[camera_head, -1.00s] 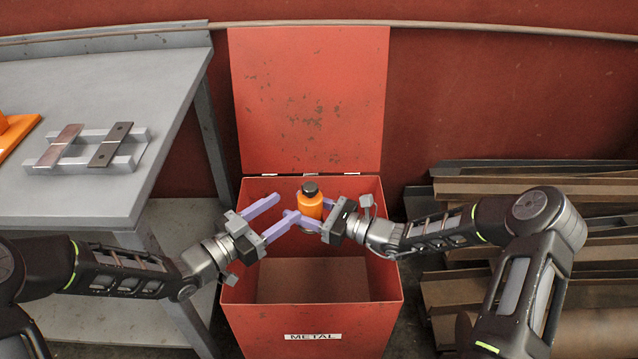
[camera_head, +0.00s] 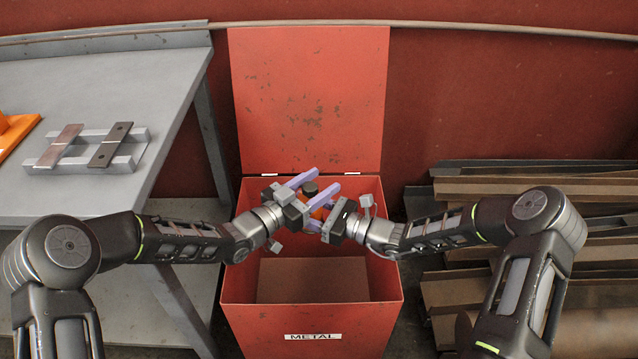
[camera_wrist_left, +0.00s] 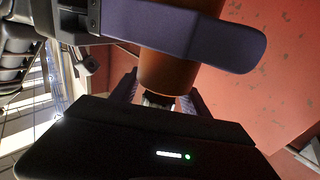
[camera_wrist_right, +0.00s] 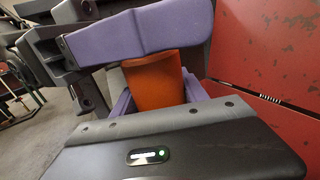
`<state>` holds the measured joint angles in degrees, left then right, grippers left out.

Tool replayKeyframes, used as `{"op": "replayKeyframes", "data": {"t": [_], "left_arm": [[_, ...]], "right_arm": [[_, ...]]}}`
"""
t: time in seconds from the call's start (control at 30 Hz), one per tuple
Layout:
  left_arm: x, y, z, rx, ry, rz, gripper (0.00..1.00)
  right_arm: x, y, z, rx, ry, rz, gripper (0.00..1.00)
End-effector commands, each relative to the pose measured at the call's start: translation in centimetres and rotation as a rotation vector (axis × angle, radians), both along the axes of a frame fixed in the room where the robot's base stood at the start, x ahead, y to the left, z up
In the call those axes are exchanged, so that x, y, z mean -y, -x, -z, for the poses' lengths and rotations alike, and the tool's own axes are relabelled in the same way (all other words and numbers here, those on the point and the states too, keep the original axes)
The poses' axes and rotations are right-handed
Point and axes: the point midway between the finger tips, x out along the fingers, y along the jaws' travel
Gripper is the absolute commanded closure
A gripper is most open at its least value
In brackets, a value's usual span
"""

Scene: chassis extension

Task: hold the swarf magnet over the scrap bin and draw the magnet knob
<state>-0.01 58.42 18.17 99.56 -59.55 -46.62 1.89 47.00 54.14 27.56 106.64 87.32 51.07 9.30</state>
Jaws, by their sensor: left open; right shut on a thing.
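The swarf magnet has an orange body (camera_head: 320,212) and a black knob (camera_head: 310,188) on top. My right gripper (camera_head: 325,205) is shut on the orange body, which also shows in the right wrist view (camera_wrist_right: 155,80). The magnet is above the open red scrap bin (camera_head: 311,315), labelled METAL. My left gripper (camera_head: 308,190) is open, with its purple fingers reaching in around the magnet's upper part. In the left wrist view the orange body (camera_wrist_left: 168,75) fills the space close to the fingers. The fingers and hands hide much of the magnet, and I cannot tell whether the left fingers touch it.
The bin's raised lid (camera_head: 310,100) stands behind the grippers. A grey table (camera_head: 100,85) at the left holds metal plates on two bars (camera_head: 88,148) and an orange object (camera_head: 14,130). Stacked metal profiles (camera_head: 545,190) lie at the right.

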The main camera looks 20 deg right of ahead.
Motion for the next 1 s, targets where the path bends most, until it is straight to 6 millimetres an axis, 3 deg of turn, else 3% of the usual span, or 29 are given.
{"op": "replayKeyframes", "data": {"t": [0.27, 0.9, 1.0], "left_arm": [[0.06, -0.03, 0.00, 0.000, 0.000, 0.000, 0.48], [0.01, -0.05, 0.01, 0.000, 0.000, -0.001, 1.00], [0.00, -0.06, 0.01, 0.000, -0.001, -0.001, 1.00]], "right_arm": [[-0.02, -0.01, -0.05, 0.001, -0.001, 0.000, 0.95], [-0.01, -0.01, -0.05, 0.001, -0.001, 0.000, 0.95], [-0.01, -0.01, -0.05, 0.001, -0.001, 0.000, 0.95]]}}
